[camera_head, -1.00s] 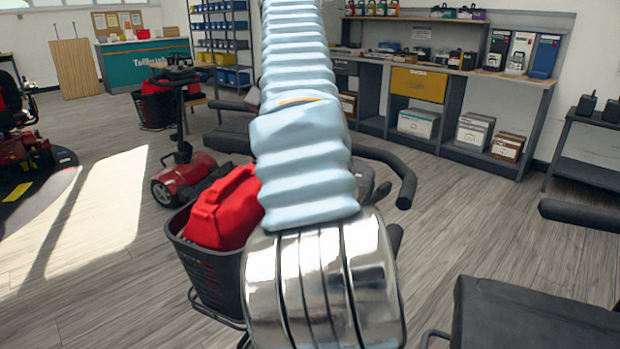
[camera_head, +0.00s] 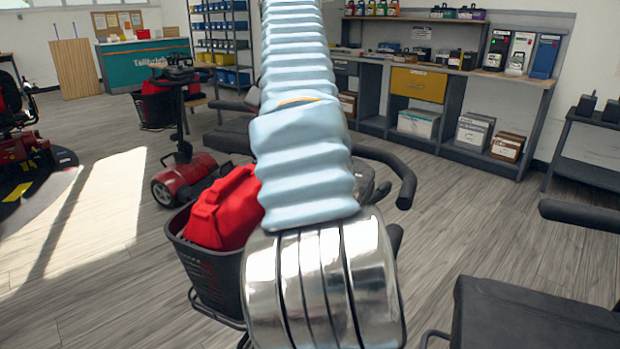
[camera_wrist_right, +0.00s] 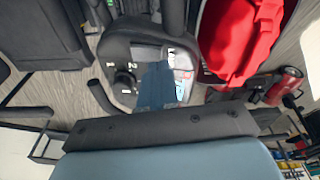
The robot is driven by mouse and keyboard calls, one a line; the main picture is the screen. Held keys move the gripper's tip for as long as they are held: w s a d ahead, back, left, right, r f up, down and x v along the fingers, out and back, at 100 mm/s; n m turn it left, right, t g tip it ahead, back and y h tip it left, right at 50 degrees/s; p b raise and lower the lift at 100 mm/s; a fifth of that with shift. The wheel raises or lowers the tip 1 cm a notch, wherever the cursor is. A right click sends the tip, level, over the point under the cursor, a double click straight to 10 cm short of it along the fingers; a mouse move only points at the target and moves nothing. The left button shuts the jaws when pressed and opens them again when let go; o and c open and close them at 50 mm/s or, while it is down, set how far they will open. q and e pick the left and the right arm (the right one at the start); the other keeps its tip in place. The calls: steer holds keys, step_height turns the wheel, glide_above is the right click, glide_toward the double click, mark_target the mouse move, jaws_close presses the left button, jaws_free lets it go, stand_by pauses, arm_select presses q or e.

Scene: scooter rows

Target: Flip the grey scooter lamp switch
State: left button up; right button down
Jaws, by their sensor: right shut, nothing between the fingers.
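The scooter's dark handlebar (camera_head: 408,185) shows in the head view behind my light blue and metal arm, which hides most of its console. In the right wrist view the dark grey console (camera_wrist_right: 117,48) carries white labels, a round dark knob (camera_wrist_right: 124,79) and a panel with a red patch (camera_wrist_right: 183,74). My left gripper is not in view.
A red bag (camera_head: 225,212) sits in the scooter's black front basket (camera_head: 205,275), beside my arm. A dark seat (camera_head: 535,318) is at lower right. A red scooter (camera_head: 182,175) stands behind on the left. A workbench (camera_head: 450,75) lines the back wall.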

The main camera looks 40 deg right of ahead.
steer(key=shift+f+b, duration=0.85)
stand_by(0.6)
step_height(320, 180, up, 5)
steer(key=p, duration=0.5)
steer(key=shift+r, duration=0.1)
steer(key=shift+r+p, duration=0.5)
steer(key=shift+r, duration=0.45)
steer(key=shift+f, duration=0.1)
